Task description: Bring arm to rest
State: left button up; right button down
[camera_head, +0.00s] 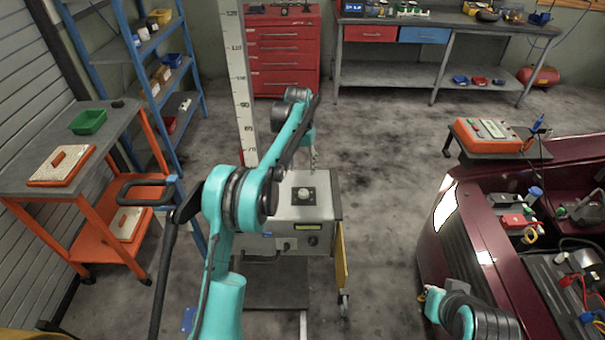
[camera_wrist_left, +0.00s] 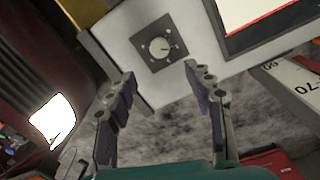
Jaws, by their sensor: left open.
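My left arm (camera_head: 240,200) rises from the bottom of the head view, bends at the elbow and reaches forward above a grey machine box (camera_head: 285,240). My left gripper (camera_head: 313,155) hangs over the far side of the box, small and partly hidden in that view. In the left wrist view its two fingers (camera_wrist_left: 160,76) are spread apart with nothing between them. The box's dial (camera_wrist_left: 158,48) shows beyond the fingertips, apart from them. Part of my right arm (camera_head: 475,318) shows at the lower right; its gripper cannot be made out.
A dark red car (camera_head: 455,225) with an open engine bay stands at right. An orange tester (camera_head: 487,134) sits on a small stand. An orange cart (camera_head: 95,215) and blue shelf (camera_head: 98,68) stand at left. A tall ruler (camera_head: 238,85) rises behind the box. Floor beyond is clear.

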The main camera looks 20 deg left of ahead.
pick_arm(q)
jog(key=shift+r, duration=0.15)
dwell(0.3)
jog(key=s+d+r+t, duration=0.1)
jog(key=s+r+t, duration=0.1)
jog(key=s+r, duration=0.55)
jog(key=s+d+r+t, duration=0.15)
jog(key=s+r, duration=0.35)
jog(key=s, duration=0.5)
jog(key=s+f+t, duration=0.2)
jog(key=s+f, duration=0.1)
jog(key=s, duration=0.6)
jog(key=s+d+f+t, duration=0.1)
jog(key=s+f, duration=0.2)
jog(key=s, duration=0.7)
jog(key=shift+s+f+n+t+y, duration=0.3)
jog(key=shift+f+t, duration=0.05)
